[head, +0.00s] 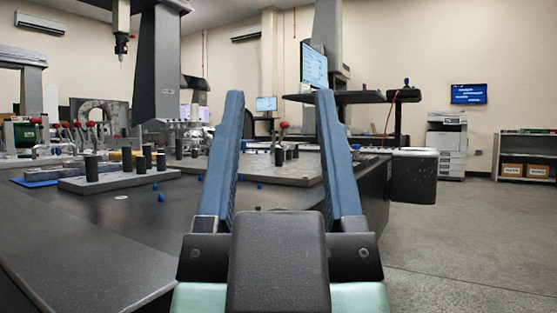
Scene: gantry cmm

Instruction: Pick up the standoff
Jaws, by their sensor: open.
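My gripper (280,95) reaches forward from the bottom centre, its two long blue fingers spread wide with nothing between them. Several dark upright cylinders that look like standoffs are in view; I cannot tell which one is meant. A group of them, including one dark cylinder (91,168), stands on a grey plate (118,181) at the left. Another dark cylinder (279,156) shows between the fingers, farther back, near a red-balled stylus (284,125). The fingers hide parts of the table behind them.
The dark table (100,220) fills the left, with small blue balls (162,197) lying on it. A grey machine column (158,65) rises behind, with a hanging probe (121,45). A black box (414,176) is at the table's right end. Open floor (470,240) lies to the right.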

